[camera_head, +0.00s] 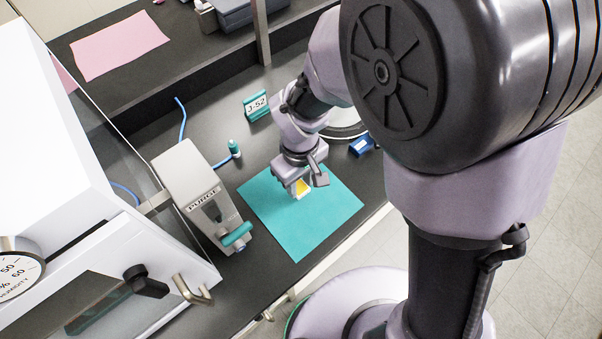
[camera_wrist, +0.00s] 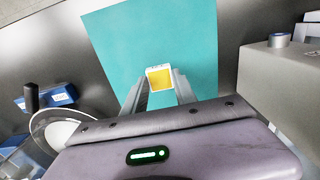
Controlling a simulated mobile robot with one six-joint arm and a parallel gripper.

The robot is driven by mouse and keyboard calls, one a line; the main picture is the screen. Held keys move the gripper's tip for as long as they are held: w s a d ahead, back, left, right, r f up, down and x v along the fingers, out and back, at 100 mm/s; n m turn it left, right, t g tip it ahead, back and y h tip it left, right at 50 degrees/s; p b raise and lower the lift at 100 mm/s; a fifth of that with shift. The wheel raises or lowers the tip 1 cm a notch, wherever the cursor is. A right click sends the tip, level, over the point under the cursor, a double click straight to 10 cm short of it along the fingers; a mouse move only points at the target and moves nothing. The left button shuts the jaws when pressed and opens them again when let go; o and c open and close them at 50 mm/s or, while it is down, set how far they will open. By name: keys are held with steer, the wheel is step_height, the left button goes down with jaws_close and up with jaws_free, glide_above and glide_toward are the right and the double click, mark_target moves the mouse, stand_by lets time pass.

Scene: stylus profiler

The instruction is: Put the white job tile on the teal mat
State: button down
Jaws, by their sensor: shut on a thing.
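The teal mat (camera_head: 313,222) lies flat on the dark bench, and it also fills much of the wrist view (camera_wrist: 118,38). My gripper (camera_head: 298,190) is over the mat's upper middle in the head view. It is shut on the white job tile (camera_head: 301,187), a small white piece with a yellow square face. In the wrist view the tile (camera_wrist: 160,78) sits between the fingertips of my gripper (camera_wrist: 160,88), with the mat behind it. I cannot tell whether the tile touches the mat or is held just above it.
A grey PURGE unit (camera_head: 192,187) with a teal handle stands left of the mat. A teal-capped vial (camera_head: 234,149), a J-52 sign (camera_head: 257,105) and a blue box (camera_head: 361,145) stand behind it. A pink sheet (camera_head: 118,45) lies on the upper shelf. The mat's front half is clear.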

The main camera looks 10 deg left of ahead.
mark_target(299, 188)
step_height(299, 188, down, 4)
steer(key=shift+a+r+b, duration=0.1)
steer(key=shift+r+b, duration=0.1)
steer(key=shift+b, duration=0.5)
steer(key=shift+f, duration=0.2)
steer(key=c, duration=1)
jaws_free()
steer(key=shift+r, duration=0.15)
